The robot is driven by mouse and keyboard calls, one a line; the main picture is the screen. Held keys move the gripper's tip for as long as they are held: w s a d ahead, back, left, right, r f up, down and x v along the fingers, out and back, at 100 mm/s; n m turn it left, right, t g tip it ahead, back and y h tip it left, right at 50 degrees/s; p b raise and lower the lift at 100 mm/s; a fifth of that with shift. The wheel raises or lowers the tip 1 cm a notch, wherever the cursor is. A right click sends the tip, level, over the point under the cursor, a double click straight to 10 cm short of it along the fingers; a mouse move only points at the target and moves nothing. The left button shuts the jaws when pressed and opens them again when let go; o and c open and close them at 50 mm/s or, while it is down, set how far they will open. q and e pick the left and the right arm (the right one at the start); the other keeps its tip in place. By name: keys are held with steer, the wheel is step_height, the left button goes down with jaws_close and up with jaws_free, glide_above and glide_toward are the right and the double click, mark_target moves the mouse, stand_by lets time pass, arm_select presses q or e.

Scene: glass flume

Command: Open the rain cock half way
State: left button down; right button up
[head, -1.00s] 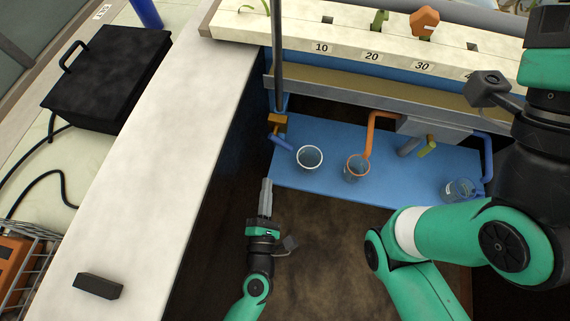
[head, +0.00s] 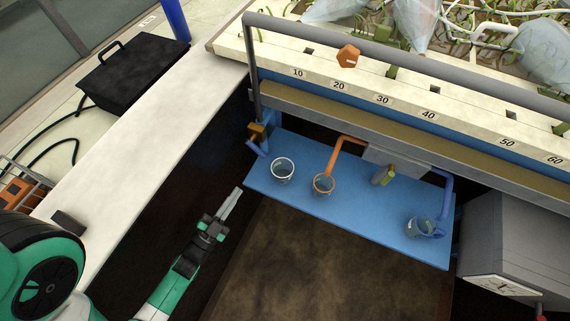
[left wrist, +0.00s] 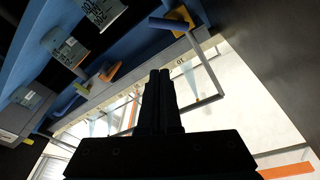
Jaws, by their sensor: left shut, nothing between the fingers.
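A yellow-orange cock (head: 257,131) sits at the foot of a thin grey upright pipe, at the left end of the blue shelf; I take it to be the rain cock. The pipe rises to a long grey bar over the flume. In the left wrist view a yellow-orange part (left wrist: 181,21) shows at the top, beyond the fingertips. I cannot tell its exact turn. My left gripper (head: 233,196) is shut and empty, below and left of the cock and apart from it. Its shut fingers (left wrist: 160,74) also show in the left wrist view. My right gripper is out of view.
The blue shelf (head: 330,213) holds a white-rimmed cup (head: 282,170), an orange-rimmed cup (head: 324,185) and a blue cup (head: 419,228). An orange pipe (head: 346,141) and a yellow-green handle (head: 384,176) stand above it. A grey box (head: 517,243) is at right. The dark floor is clear.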

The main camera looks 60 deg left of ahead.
arm_select(q)
steer(key=w+a+m+b, duration=0.2)
steer(key=w+a+b, duration=0.1)
steer(key=w+a, duration=0.4)
steer(key=w, duration=0.3)
steer(key=shift+a+f+m, duration=0.3)
steer(key=shift+a+f, duration=0.05)
steer(key=shift+a, duration=0.05)
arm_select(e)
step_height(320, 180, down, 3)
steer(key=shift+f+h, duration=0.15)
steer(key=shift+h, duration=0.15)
arm_select(q)
steer(key=shift+w, duration=0.15)
